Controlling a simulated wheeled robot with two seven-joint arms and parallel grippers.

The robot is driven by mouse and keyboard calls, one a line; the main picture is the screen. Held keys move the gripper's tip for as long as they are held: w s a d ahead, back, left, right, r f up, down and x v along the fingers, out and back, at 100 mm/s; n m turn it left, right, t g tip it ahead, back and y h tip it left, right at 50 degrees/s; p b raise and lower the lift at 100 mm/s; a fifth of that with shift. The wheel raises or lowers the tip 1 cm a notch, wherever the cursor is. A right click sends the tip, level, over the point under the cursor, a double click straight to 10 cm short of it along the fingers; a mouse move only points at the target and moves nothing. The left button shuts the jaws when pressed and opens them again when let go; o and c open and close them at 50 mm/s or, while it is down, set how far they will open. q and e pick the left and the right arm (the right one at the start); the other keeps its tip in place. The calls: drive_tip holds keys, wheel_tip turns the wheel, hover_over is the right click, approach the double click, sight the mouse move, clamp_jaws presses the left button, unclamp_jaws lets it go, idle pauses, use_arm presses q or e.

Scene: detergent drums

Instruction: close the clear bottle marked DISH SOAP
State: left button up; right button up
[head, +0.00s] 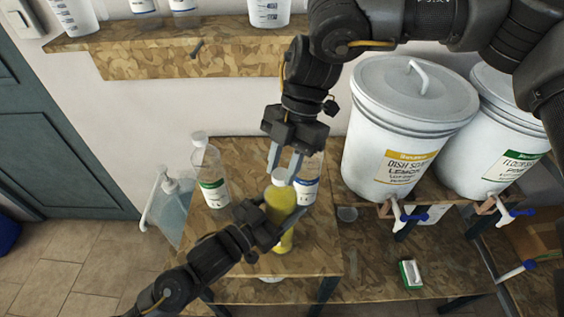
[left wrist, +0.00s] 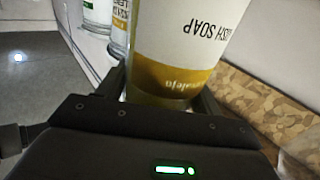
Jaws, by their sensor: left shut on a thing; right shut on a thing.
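The DISH SOAP bottle (head: 279,239) is clear with yellow contents and stands upright on the wooden stand. Its white and yellow label with upside-down lettering fills the left wrist view (left wrist: 190,40). My left gripper (head: 270,222) is shut around the bottle's body from the lower left. My right gripper (head: 284,168) points down from above and is shut on a whitish cap (head: 281,176) at the bottle's top. The cap looks on or just over the neck; its exact seating is hidden by the fingers.
A green-label bottle (head: 213,185) stands left of it and a blue-label bottle (head: 308,187) close behind right. A pump bottle (head: 170,207) is at the far left. White drums with taps, one marked DISH SOAP (head: 405,125), stand right. A green-white box (head: 411,274) lies lower right.

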drive_tip(key=m, duration=0.2)
drive_tip(key=m+t+y, duration=0.1)
drive_tip(key=m, duration=0.1)
drive_tip(key=m+t, duration=0.1)
drive_tip(key=m, duration=0.1)
drive_tip(key=shift+s+d+m+y, duration=0.25)
drive_tip(key=shift+s+m+y, duration=0.05)
drive_tip(key=shift+m, duration=0.1)
drive_tip(key=m+t, duration=0.1)
drive_tip(key=m, duration=0.2)
drive_tip(key=shift+s+m+t, duration=0.1)
drive_tip(key=shift+m+t, duration=0.3)
drive_tip(key=m+t, duration=0.1)
drive_tip(key=m, duration=0.1)
drive_tip(key=m+t, duration=0.1)
drive_tip(key=m, duration=0.2)
drive_tip(key=shift+s+a+m, duration=0.15)
drive_tip(key=shift+m, duration=0.15)
drive_tip(key=m, duration=0.2)
drive_tip(key=m+t+h, duration=0.1)
drive_tip(key=m, duration=0.1)
drive_tip(key=shift+h, duration=0.3)
drive_tip(key=o, duration=1)
drive_tip(key=shift+r, duration=0.1)
drive_tip(key=shift+r, duration=2.2)
